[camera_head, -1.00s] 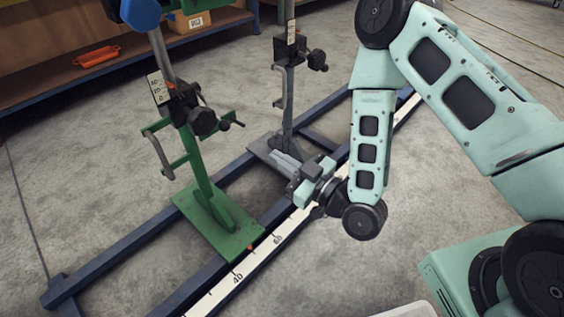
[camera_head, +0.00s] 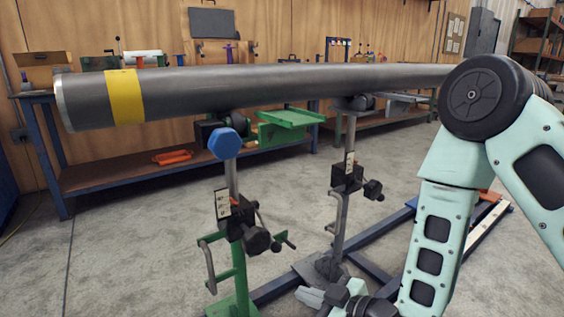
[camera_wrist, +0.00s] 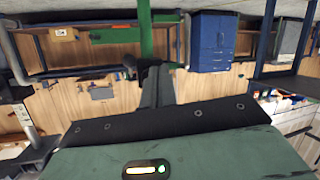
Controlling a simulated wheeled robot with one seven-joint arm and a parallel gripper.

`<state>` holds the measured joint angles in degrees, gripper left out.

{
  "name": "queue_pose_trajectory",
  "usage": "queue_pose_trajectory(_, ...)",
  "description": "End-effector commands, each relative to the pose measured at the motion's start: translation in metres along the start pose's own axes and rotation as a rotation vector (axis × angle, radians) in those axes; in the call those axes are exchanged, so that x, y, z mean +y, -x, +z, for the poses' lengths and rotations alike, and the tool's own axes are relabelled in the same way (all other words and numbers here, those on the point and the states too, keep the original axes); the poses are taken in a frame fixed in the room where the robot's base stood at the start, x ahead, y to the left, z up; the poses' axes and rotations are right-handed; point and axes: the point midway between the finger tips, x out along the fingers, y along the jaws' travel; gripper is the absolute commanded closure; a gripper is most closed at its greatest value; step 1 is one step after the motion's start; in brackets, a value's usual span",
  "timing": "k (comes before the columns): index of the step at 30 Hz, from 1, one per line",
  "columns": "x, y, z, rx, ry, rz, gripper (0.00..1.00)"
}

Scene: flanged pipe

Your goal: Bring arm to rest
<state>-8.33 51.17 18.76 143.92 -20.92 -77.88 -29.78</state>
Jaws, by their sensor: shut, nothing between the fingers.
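My arm is bent at the right of the head view, with its elbow high and its forearm hanging down. My gripper (camera_head: 312,296) is low at the bottom edge of the head view, beside the foot of the rear stand (camera_head: 342,190). Its fingers are together and empty, and they also show in the wrist view (camera_wrist: 157,85). The wrist view appears upside down, with the wall and workbench beyond the fingers. Part of the wrist is cut off by the bottom of the head view.
A long grey pipe (camera_head: 290,84) with a yellow band lies across the rear stand and the green-footed front stand (camera_head: 225,207). A blue floor frame (camera_head: 278,288) runs beneath. A workbench (camera_head: 120,180) stands behind. Concrete floor between bench and stands is clear.

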Motion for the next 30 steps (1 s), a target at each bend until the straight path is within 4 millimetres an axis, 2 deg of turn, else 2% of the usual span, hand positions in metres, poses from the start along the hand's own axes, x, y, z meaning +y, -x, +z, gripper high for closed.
queue_pose_trajectory(1,-0.002,0.0,-0.008,-0.059,0.01,-0.025,1.0)
queue_pose_trajectory(5,-0.01,0.009,-0.013,-0.247,-0.001,-0.074,1.0)
queue_pose_trajectory(11,-0.022,0.046,-0.023,-0.538,-0.056,-0.097,1.0)
queue_pose_trajectory(21,-0.055,0.149,-0.05,-0.969,-0.216,-0.061,1.0)
queue_pose_trajectory(30,-0.086,0.23,-0.07,-1.21,-0.328,-0.033,1.0)
